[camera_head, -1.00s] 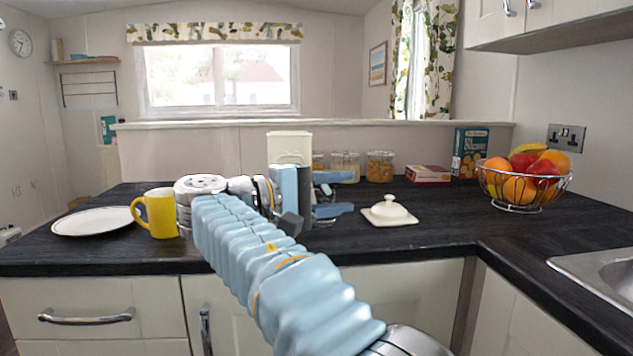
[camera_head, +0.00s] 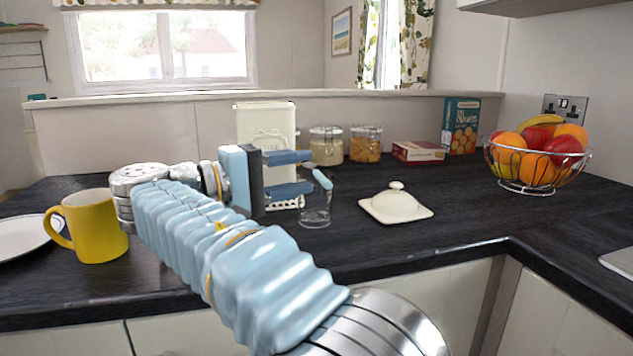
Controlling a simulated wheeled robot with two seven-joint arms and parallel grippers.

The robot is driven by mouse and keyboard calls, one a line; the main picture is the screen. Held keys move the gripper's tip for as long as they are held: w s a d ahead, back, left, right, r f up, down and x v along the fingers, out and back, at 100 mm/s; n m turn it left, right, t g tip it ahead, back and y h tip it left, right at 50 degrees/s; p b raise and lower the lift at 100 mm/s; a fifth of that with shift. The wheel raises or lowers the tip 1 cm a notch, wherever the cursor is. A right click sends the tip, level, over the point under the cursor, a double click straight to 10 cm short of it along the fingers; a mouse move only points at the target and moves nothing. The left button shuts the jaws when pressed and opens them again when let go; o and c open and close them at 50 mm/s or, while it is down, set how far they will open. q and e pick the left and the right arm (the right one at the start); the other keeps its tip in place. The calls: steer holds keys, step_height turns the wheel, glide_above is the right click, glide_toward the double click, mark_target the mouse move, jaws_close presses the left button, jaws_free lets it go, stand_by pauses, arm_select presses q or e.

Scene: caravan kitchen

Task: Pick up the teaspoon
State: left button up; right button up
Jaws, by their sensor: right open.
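A clear glass (camera_head: 315,212) stands on the dark worktop in the middle of the view. A slim light-blue piece, which looks like the teaspoon's handle (camera_head: 322,179), shows tilted at the glass's rim. The rest of the teaspoon is hard to make out. My right gripper (camera_head: 306,173) is open, with its two blue fingers one above the other and pointing right. Its fingertips are close to the light-blue piece and the glass's rim. I cannot tell whether they touch or whether the piece lies between them. My left gripper is not in view.
A cream canister (camera_head: 265,125) stands behind my gripper, with glass jars (camera_head: 365,145) beyond. A white butter dish (camera_head: 396,203) is to the right, and a wire fruit bowl (camera_head: 537,172) farther right. A yellow mug (camera_head: 95,228) and white plate (camera_head: 22,240) are left.

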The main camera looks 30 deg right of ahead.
mark_target(320, 182)
step_height(320, 182, down, 2)
steer(key=shift+f, duration=0.2)
steer(key=shift+d+r, duration=0.1)
steer(key=shift+d, duration=3.7)
jaws_close()
